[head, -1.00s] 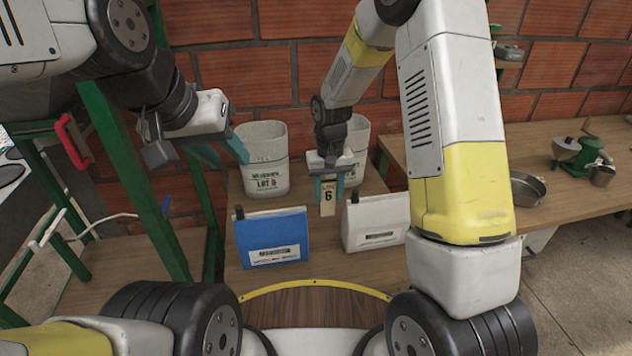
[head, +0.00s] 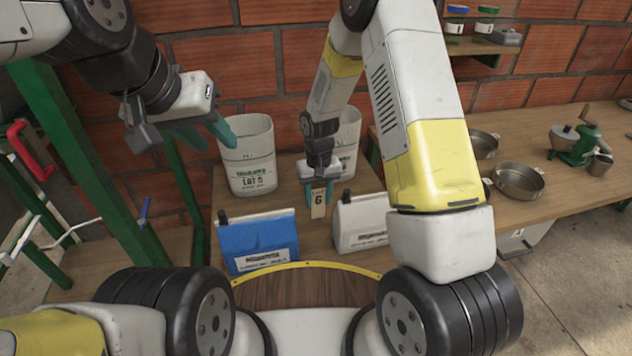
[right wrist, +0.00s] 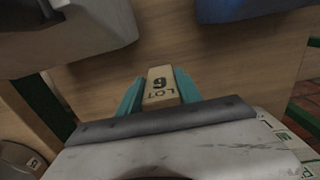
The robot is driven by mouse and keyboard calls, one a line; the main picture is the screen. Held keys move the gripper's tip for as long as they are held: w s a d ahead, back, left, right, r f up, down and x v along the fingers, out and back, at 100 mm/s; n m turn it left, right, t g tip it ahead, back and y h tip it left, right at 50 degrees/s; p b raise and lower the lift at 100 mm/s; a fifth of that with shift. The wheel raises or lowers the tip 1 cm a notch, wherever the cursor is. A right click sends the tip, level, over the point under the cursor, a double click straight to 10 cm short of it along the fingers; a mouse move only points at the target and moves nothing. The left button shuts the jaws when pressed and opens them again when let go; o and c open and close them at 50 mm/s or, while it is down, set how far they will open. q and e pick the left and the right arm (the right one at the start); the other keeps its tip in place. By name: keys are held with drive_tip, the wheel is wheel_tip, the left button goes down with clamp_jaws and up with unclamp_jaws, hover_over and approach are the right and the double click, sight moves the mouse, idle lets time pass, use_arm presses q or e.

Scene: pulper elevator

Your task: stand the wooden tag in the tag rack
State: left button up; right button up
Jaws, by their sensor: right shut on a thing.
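The wooden tag (head: 319,205) is a small pale block marked 6. My right gripper (head: 320,192) is shut on it and holds it upright between teal fingers, behind and between the blue bag and the white bag. In the right wrist view the tag (right wrist: 160,86) shows "LOT 6" upside down between the fingers (right wrist: 158,92). Whether its lower end touches the table cannot be told. My left gripper (head: 206,136) is open and empty, up at the left near the LOT 5 bucket. I cannot make out a tag rack in either view.
The blue bag (head: 258,240) and white bag (head: 360,222) stand at the table's front. The LOT 5 bucket (head: 248,158) and another bucket (head: 347,135) stand behind. Metal pans (head: 519,180) and a green grinder (head: 580,148) are at the right. A green frame (head: 75,150) stands left.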

sight(317, 209)
drive_tip(key=shift+f, duration=0.95)
drive_tip(key=shift+f, duration=0.1)
drive_tip(key=o, duration=1.3)
drive_tip(key=shift+o, duration=0.2)
